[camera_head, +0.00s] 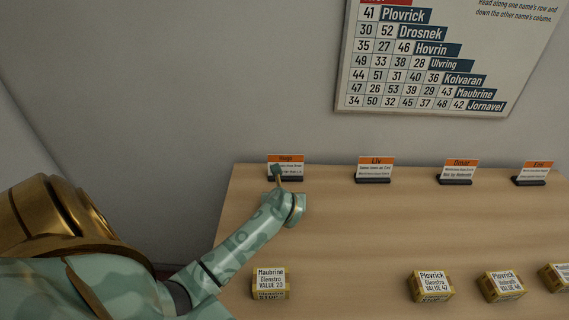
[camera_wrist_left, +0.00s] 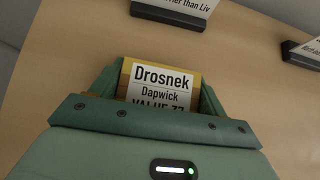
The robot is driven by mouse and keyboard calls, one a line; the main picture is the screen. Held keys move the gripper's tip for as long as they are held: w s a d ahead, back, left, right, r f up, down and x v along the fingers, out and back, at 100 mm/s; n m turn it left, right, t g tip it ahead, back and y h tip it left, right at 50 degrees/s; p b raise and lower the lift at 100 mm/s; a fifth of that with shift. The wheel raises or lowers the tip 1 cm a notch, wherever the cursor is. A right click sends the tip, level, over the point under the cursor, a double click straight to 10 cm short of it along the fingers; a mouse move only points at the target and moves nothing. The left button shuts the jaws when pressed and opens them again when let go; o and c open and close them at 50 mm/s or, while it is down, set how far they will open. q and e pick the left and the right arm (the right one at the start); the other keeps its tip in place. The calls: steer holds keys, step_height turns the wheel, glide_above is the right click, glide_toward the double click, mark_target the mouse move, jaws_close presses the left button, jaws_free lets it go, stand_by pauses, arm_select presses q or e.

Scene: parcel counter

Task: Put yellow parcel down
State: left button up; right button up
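The yellow parcel (camera_wrist_left: 160,88), with a white label reading Drosnek, Dapwick and a partly covered value, sits between the fingers of my left gripper (camera_wrist_left: 157,95) in the left wrist view. The fingers flank it closely on both sides and appear shut on it. In the head view my left gripper (camera_head: 279,180) is at the far left of the counter, in front of the leftmost sign; the parcel is mostly hidden there. Whether its underside touches the counter I cannot tell. My right gripper is not in view.
Signs on dark bases line the counter's back edge: the leftmost (camera_head: 286,166), Liv (camera_head: 375,168), Omar (camera_head: 458,170) and one more (camera_head: 532,172). The middle of the wooden counter (camera_head: 400,225) is clear.

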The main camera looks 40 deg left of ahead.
arm_select(q)
steer(key=shift+o, duration=1.4)
steer(key=shift+d+r, duration=0.1)
steer(key=shift+r, duration=0.2)
steer(key=p+v, duration=0.3)
steer(key=v, duration=0.8)
steer(key=shift+s+d+r, duration=0.2)
steer(key=shift+s+d, duration=0.05)
steer(key=shift+a, duration=0.1)
